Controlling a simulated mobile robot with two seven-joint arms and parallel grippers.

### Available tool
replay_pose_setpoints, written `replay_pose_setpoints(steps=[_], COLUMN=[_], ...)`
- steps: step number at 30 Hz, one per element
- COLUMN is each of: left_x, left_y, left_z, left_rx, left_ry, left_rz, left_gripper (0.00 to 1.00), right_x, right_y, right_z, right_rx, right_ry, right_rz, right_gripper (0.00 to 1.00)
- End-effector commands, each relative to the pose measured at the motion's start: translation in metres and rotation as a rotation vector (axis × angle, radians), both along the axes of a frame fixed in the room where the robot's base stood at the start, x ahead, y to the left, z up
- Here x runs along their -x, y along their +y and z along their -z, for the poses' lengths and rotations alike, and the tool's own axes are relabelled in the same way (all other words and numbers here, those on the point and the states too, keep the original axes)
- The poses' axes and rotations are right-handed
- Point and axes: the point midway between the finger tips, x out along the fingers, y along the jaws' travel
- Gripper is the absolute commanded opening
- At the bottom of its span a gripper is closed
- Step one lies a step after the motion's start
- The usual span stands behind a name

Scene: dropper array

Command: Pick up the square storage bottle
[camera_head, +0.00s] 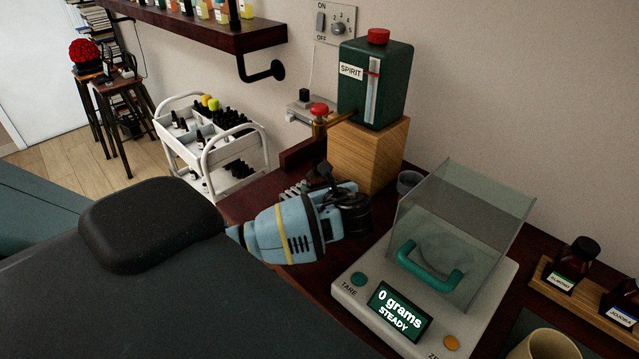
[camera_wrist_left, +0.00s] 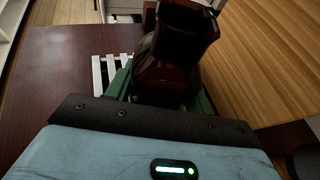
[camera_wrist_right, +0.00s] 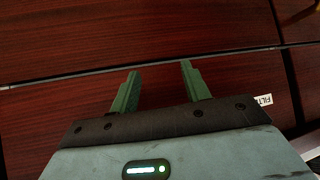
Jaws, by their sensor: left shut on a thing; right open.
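A dark amber glass bottle (camera_wrist_left: 181,45) with flat, angular sides is between the green fingers of my left gripper (camera_wrist_left: 165,90), seen in the left wrist view. My left gripper is shut on it. In the head view, the left gripper (camera_head: 343,208) is beside the wooden block, and the bottle is hard to make out against its dark parts. I cannot tell whether the bottle touches the table. My right gripper (camera_wrist_right: 160,70) is open and empty above dark wood in the right wrist view. It is not visible in the head view.
A wooden block (camera_head: 372,155) carries a green spirit tank (camera_head: 374,90) with a tap (camera_head: 319,112). A scale (camera_head: 352,290) with a glass cover (camera_head: 440,235) reads 0 grams at the right. Labelled bottles (camera_head: 573,262) stand on a wooden rack. A white trolley (camera_head: 205,150) stands behind.

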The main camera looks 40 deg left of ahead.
Motion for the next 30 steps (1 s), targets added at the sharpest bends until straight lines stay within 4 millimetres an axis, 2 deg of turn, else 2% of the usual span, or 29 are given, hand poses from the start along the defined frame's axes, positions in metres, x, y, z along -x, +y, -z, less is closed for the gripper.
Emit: replay_pose_setpoints(steps=[3,14,17,21,30], left_x=[0.0,-0.001,-0.001,-0.001,0.056], left_y=[0.0,0.0,0.0,0.0,-0.004], left_z=[-0.001,-0.007,-0.017,-0.039,-0.041], left_rx=[0.0,0.0,0.0,0.0,-0.002], left_ry=[-0.002,-0.004,-0.006,-0.007,0.0], left_rz=[0.001,0.001,0.001,0.0,0.003], left_gripper=[0.12,0.12,0.12,0.12,0.12], right_x=[0.0,0.001,0.002,0.002,0.002], right_y=[0.0,0.0,0.0,0.0,0.0], right_z=[0.0,0.001,0.002,0.002,0.002], right_rx=[0.0,0.001,0.0,0.001,0.0], right_ry=[0.0,0.003,0.006,0.006,0.007], right_rz=[0.0,0.0,0.001,0.0,0.0], right_gripper=[0.47,0.47,0.47,0.47,0.47])
